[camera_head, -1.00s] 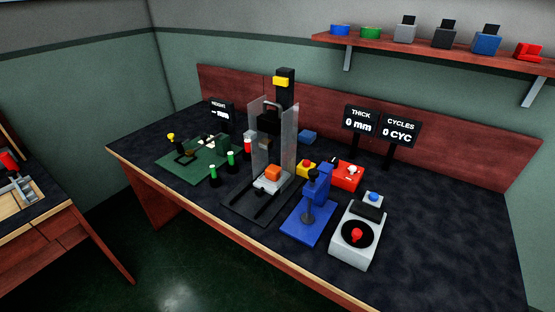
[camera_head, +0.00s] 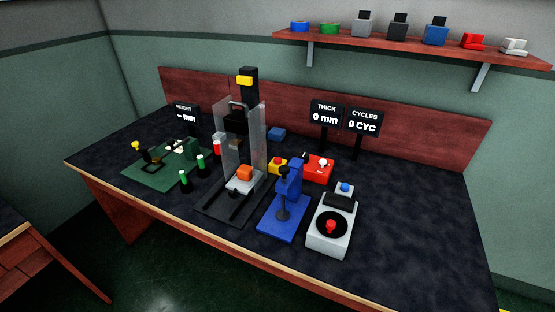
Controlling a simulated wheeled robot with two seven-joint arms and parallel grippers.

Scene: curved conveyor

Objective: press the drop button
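A drop-tower machine (camera_head: 247,85) with clear side shields stands on the dark bench, with an orange block (camera_head: 244,173) on its grey base plate. Right of it is a small yellow box (camera_head: 278,168) with a dark red button on top, partly hidden by the blue stand press. A red box (camera_head: 318,170) with a white knob sits behind the press. A grey device (camera_head: 326,240) at the right has a red knob and a blue button (camera_head: 345,187). No button carries a label I can read. Neither of my grippers shows.
The blue stand press (camera_head: 285,205) stands in front of the yellow box. Green-capped posts (camera_head: 186,181) and a green board (camera_head: 150,175) lie left. Displays (camera_head: 326,114) read 0 mm and 0 CYC. The bench's right part (camera_head: 420,220) is clear. A shelf (camera_head: 400,46) hangs above.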

